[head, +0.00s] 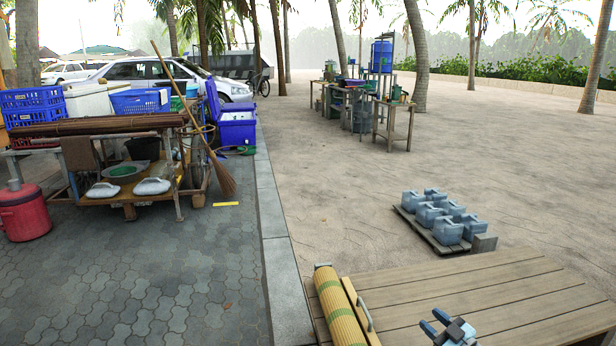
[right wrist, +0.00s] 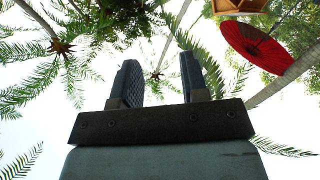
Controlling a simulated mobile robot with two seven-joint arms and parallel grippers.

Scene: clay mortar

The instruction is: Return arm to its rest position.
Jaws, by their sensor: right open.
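My right gripper (head: 434,321) shows at the bottom edge of the head view, over the wooden deck (head: 440,285). Its two blue-tipped fingers are apart. In the right wrist view the gripper (right wrist: 162,78) points up at bright sky and palm fronds. Its dark fingers are spread, with nothing between them. Most of my right arm is hidden below the frame. My left gripper is not in view.
A yellow rolled mat (head: 341,308) lies along the deck's left side. Several grey-blue handled blocks (head: 447,230) stand on a low pallet behind the deck. A loaded cart (head: 130,205) stands left on paving. A red parasol (right wrist: 262,45) is overhead. Open sand lies beyond.

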